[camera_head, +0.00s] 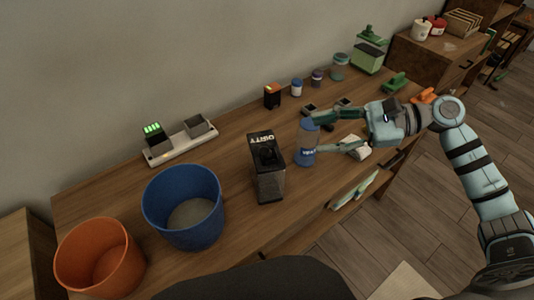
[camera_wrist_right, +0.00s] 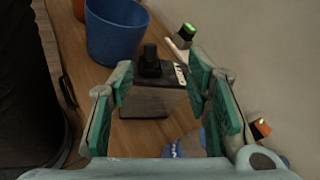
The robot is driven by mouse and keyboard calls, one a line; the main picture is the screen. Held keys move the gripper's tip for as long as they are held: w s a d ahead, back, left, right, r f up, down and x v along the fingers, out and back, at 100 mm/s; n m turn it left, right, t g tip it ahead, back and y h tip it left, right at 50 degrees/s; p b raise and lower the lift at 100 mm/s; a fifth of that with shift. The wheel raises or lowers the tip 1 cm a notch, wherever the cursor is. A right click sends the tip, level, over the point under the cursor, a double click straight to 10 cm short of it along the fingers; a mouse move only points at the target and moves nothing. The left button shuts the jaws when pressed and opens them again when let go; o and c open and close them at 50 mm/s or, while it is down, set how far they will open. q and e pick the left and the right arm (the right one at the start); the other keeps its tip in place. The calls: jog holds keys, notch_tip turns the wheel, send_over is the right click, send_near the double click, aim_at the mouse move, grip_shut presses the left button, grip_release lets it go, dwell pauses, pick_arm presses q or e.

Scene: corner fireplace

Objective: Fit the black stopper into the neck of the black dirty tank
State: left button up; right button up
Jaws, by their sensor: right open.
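The black tank (camera_head: 269,186), labelled "DIRTY", stands upright on the wooden bench. A black stopper (camera_head: 266,154) is upright at the neck on its top; I cannot tell how deep it sits. In the right wrist view the stopper (camera_wrist_right: 151,62) stands on the tank's dark top (camera_wrist_right: 165,75), ahead of the fingertips. My right gripper (camera_head: 319,134) is open, to the right of the tank, with its fingers pointing left towards it. Nothing is gripped; the stopper and tank are apart from the fingers. My left gripper is not in view.
A blue-labelled bottle (camera_head: 308,147) stands close by my right fingers. A blue bucket (camera_head: 182,235) and an orange bucket (camera_head: 98,280) stand left. A charger strip (camera_head: 182,143), small jars (camera_head: 297,87) and a green-white device (camera_head: 368,57) line the back.

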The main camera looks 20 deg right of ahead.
aim_at(269, 150)
jog(key=shift+n+g, duration=0.3)
jog(key=shift+n, duration=0.1)
jog(key=x, duration=0.4)
jog(key=f+p+x, duration=0.1)
jog(key=x, duration=0.4)
jog(key=p+x, duration=0.1)
jog(key=x, duration=0.3)
jog(key=shift+s+f, duration=0.3)
jog(key=shift+s, duration=0.05)
jog(key=shift+w+a+f+h, duration=0.1)
jog(key=shift+a+f+h, duration=0.05)
jog(key=shift+a+h, duration=0.15)
jog(key=shift+d, duration=0.1)
jog(key=c, duration=1)
